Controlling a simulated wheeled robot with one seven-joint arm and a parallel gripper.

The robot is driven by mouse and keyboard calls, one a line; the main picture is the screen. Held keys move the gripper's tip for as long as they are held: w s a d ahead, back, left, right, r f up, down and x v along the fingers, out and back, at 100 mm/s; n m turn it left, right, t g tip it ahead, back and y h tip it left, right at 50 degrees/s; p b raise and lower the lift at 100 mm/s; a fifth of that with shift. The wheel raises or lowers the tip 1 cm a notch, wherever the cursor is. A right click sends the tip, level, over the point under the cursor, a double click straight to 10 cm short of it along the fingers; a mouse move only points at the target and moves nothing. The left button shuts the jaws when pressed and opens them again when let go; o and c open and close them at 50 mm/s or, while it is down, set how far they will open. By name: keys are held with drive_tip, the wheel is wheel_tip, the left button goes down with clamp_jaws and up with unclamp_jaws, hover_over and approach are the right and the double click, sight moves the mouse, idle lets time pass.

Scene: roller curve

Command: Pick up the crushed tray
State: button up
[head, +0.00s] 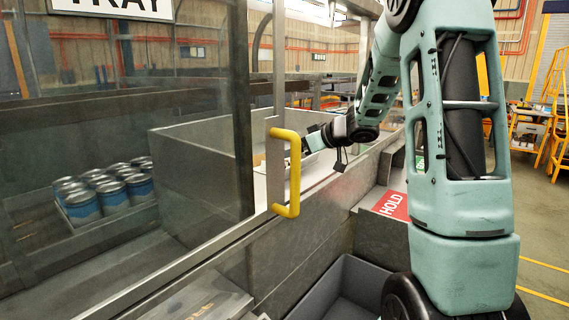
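Behind the glass on the left, several silver cans with blue bands (112,196) stand upright in a tight group on the conveyor bed. A tray under them is hard to make out, and I cannot tell whether it is crushed. My gripper (305,146) reaches in past the yellow handle from the right, well to the right of the cans. Its fingertips are partly hidden behind the handle and door frame, so I cannot see whether they are open or shut. A pale surface lies below it, but I cannot tell what it is.
A yellow door handle (293,172) and its metal frame stand close to my gripper. A grey wall (200,165) separates it from the cans. A red HOLD sign (391,205) lies at right. A grey bin (350,283) is below, in front. Floor at right is open.

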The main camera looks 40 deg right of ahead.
drive_tip(key=x, duration=0.4)
drive_tip(key=shift+w, duration=0.2)
drive_tip(key=shift+a+p+x, duration=0.15)
drive_tip(key=shift+p+x, duration=0.25)
drive_tip(key=shift+x, duration=0.95)
drive_tip(key=shift+a+p+x, duration=0.1)
drive_tip(key=shift+p+x, duration=0.3)
drive_tip(key=shift+x, duration=0.95)
drive_tip(key=c, duration=1.1)
